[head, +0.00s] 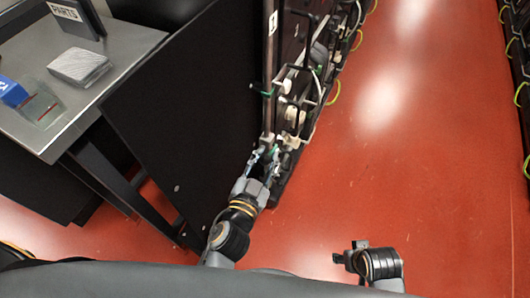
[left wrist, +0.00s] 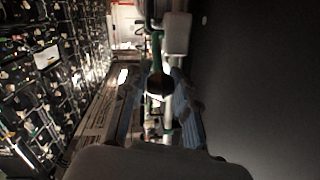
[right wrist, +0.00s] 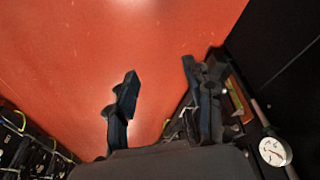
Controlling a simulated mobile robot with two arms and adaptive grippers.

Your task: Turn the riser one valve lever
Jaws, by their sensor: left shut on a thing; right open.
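The riser pipe (head: 269,100) runs down the end of the battery rack, beside a black panel. My left gripper (head: 266,158) is at the foot of this pipe, with its fingers at the fittings there. In the left wrist view the fingers (left wrist: 158,90) are on both sides of a dark, rounded end, which looks like the valve lever (left wrist: 158,86). The pipe with a green part (left wrist: 157,50) runs behind it. The gripper hides most of the lever and valve body. My right gripper (right wrist: 162,85) is open and empty over the red floor, away from the pipe.
A black panel (head: 175,110) stands close to the left of my left arm. A grey bench (head: 130,45) holds a parts box (head: 77,17), a grey block (head: 79,66) and a blue box (head: 12,92). A round gauge (right wrist: 274,151) shows near my right wrist. The red aisle (head: 400,150) is clear.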

